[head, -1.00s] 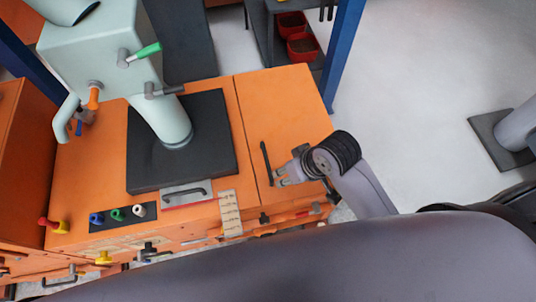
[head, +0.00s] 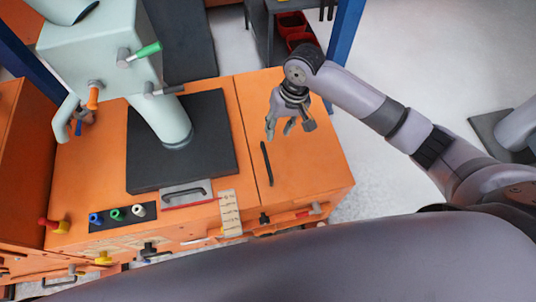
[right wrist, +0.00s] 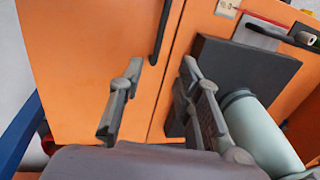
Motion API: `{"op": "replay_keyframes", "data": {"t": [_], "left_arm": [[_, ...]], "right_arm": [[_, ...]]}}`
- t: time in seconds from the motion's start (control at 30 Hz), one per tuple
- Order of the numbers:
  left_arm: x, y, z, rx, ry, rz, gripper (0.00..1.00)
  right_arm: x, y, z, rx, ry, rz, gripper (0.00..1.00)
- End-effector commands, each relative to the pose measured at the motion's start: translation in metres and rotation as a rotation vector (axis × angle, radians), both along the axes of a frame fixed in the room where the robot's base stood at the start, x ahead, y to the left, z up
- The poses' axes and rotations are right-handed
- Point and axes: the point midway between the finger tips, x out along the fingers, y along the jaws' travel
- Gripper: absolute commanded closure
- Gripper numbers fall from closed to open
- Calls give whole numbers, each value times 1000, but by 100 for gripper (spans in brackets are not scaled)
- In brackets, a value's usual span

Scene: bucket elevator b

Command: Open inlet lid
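The inlet lid (head: 313,165) is the flat orange panel on the right part of the machine top, and it lies closed. Its black bar handle (head: 267,163) runs along the lid's left side; the handle also shows at the top of the right wrist view (right wrist: 161,35). My right gripper (head: 281,132) hangs over the far part of the lid, pointing down, beyond the handle and apart from it. In the right wrist view its two fingers (right wrist: 160,78) are spread with nothing between them. My left gripper is not in view.
A pale green chute (head: 160,118) stands on a black plate (head: 215,155) left of the lid. A blue post (head: 343,50) rises behind the lid.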

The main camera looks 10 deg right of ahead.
Motion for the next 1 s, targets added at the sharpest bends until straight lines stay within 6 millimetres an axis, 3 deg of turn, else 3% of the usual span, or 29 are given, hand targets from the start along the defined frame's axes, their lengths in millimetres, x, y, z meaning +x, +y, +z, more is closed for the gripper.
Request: {"op": "replay_keyframes", "data": {"t": [0.4,0.6,0.8,1.0], "left_arm": [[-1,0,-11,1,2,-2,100],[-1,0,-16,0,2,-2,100],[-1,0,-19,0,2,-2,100],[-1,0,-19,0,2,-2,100]], "right_arm": [[-1,18,-92,-1,3,3,69],[-1,25,-128,0,0,3,69],[0,30,-147,0,-2,3,69],[0,30,-150,0,-2,3,69]]}}
